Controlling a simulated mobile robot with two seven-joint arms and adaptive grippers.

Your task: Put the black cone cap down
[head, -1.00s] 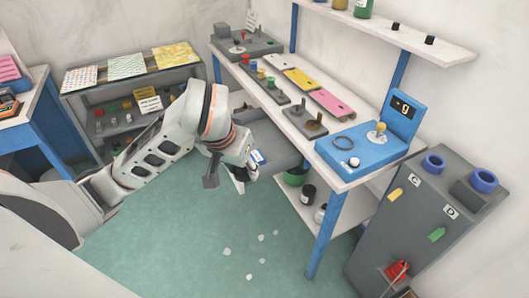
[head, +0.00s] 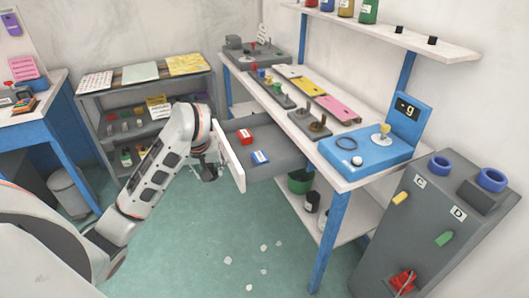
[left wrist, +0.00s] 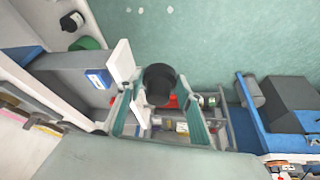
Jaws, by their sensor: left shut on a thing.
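The black cone cap (left wrist: 160,82) shows in the left wrist view, held between the two teal-padded fingers of my left gripper (left wrist: 160,105). In the head view my left gripper (head: 208,172) hangs just left of the open drawer's white front (head: 231,164), above the floor. The cap cannot be made out clearly there. My right gripper is not in view.
The open grey drawer (head: 268,136) holds a red box (head: 245,137) and a blue box (head: 261,157). The workbench (head: 358,176) carries trays and a blue scale (head: 365,147). A grey shelf (head: 91,99) stands behind my left arm. The green floor (head: 210,235) is mostly clear.

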